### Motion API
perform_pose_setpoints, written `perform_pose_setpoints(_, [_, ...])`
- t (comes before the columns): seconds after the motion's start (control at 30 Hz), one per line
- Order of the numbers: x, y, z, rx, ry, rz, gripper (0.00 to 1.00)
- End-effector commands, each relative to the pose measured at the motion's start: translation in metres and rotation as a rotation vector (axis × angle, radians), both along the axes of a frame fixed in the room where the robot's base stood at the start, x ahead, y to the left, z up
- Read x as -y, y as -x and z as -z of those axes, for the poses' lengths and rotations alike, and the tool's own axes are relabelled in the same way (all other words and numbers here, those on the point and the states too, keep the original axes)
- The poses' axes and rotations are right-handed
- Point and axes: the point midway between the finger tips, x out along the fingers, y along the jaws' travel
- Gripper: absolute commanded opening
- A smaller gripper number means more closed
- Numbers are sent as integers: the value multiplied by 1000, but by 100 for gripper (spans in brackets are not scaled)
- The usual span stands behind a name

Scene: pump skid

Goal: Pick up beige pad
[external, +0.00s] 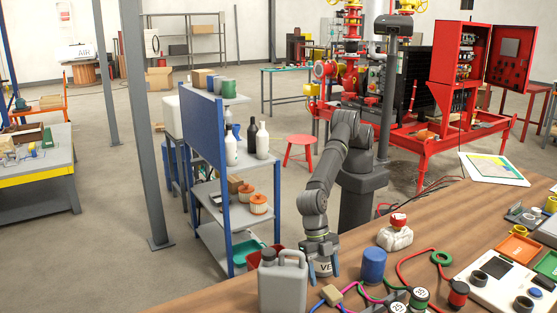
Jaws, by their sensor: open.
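A small beige block (332,294), which looks like the beige pad, lies near the front edge of the wooden table among coloured cables. My gripper (322,274) points down just behind it, with its blue fingers spread apart. A pale cylinder marked "VE" (324,268) shows between the fingers; I cannot tell whether they touch it. The gripper appears apart from the beige block. The grey jug partly hides the area left of my gripper.
A grey jug (282,284) stands close at the left, and a blue cylinder (373,266) at the right.

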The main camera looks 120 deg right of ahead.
Motion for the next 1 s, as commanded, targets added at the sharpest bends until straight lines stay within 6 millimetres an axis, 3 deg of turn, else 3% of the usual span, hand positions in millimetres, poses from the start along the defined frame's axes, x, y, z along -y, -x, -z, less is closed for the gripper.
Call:
perform_pose_setpoints(0.2, [-11, -1, 27, 0, 1, 1, 62])
perform_pose_setpoints(0.5, [-12, -1, 30, 0, 0, 1, 62])
perform_pose_setpoints(0.73, [-12, -1, 30, 0, 0, 1, 17])
perform_pose_setpoints(1.0, [-12, -1, 29, 1, 0, 0, 14])
